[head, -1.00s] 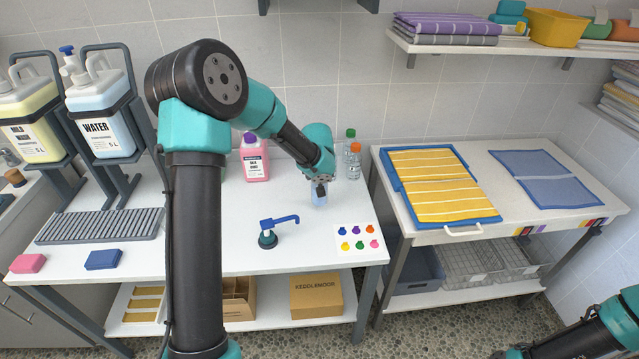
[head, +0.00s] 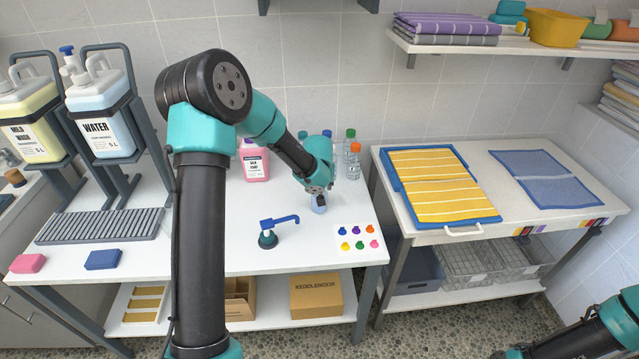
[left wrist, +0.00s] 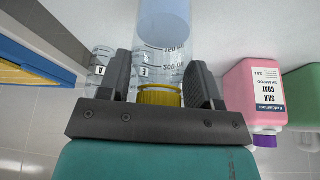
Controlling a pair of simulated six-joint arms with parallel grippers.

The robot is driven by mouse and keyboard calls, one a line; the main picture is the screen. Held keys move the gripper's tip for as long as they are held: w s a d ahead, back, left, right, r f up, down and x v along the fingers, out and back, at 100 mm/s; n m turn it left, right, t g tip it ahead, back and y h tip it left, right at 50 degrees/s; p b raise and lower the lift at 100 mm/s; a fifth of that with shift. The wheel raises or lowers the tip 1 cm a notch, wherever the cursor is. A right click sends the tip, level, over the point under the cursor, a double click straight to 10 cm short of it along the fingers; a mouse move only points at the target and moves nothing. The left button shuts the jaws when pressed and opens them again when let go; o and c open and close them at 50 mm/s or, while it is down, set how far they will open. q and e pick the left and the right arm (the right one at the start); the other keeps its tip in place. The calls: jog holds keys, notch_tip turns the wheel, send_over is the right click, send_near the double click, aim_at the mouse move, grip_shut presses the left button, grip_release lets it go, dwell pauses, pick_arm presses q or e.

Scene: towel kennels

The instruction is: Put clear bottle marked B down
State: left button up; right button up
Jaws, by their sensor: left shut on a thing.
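A clear bottle with pale blue contents (head: 318,209) is in my left gripper (head: 320,193), low over the white bench, behind the blue pump tap. Only its lower part shows there; I cannot tell if it touches the bench. In the left wrist view the bottle (left wrist: 165,22) runs away from between the two dark fingers (left wrist: 160,85), which are shut on it. Measuring marks and a letter like E show there, with a yellow cap or ring; I cannot tell whether these belong to it or to one behind. My right gripper is out of view.
Clear bottles with green and orange caps (head: 354,160) stand behind my left wrist. A pink shampoo bottle (head: 255,165) is left of it. The blue pump tap (head: 268,238) and a card with coloured dots (head: 357,238) are in front. The bench between them is clear.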

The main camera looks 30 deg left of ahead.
pick_arm(q)
jog(key=shift+f, duration=0.1)
jog(key=o, duration=1.2)
jog(key=v, duration=1.2)
